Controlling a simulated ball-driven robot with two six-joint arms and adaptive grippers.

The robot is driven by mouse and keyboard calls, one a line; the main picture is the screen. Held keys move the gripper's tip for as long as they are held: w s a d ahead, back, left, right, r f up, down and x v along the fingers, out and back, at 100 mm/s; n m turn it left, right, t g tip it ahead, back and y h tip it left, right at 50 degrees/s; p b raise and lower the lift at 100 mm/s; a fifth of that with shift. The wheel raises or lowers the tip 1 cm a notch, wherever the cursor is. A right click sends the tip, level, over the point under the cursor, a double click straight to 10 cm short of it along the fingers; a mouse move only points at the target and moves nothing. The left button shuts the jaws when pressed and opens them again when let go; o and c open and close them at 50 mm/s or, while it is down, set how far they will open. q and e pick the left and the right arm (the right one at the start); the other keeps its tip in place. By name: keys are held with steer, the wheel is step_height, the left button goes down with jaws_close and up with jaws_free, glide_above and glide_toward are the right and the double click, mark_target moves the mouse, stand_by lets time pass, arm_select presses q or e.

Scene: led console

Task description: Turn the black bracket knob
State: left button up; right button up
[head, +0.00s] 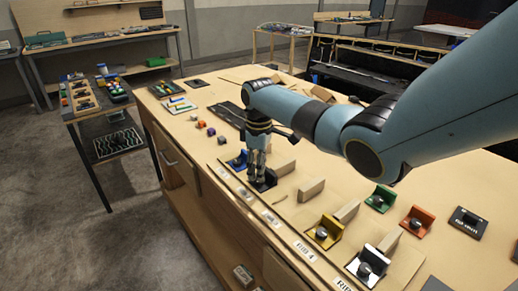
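A black bracket (269,182) stands near the front edge of the workbench, directly under my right gripper. My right gripper (257,173) points straight down with its fingertips at the bracket. Its fingers hide the knob, so I cannot tell whether they touch it or are closed on it. My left gripper is not in view.
A blue bracket (238,161) stands close on the left. Yellow (323,231), white (367,266), green (381,198) and orange (418,220) brackets with dark knobs stand to the right. Wooden blocks (311,189) stand between stations. Small coloured cubes (211,132) lie farther left.

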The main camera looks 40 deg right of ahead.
step_height(320, 180, up, 9)
steer(key=shift+r, duration=0.15)
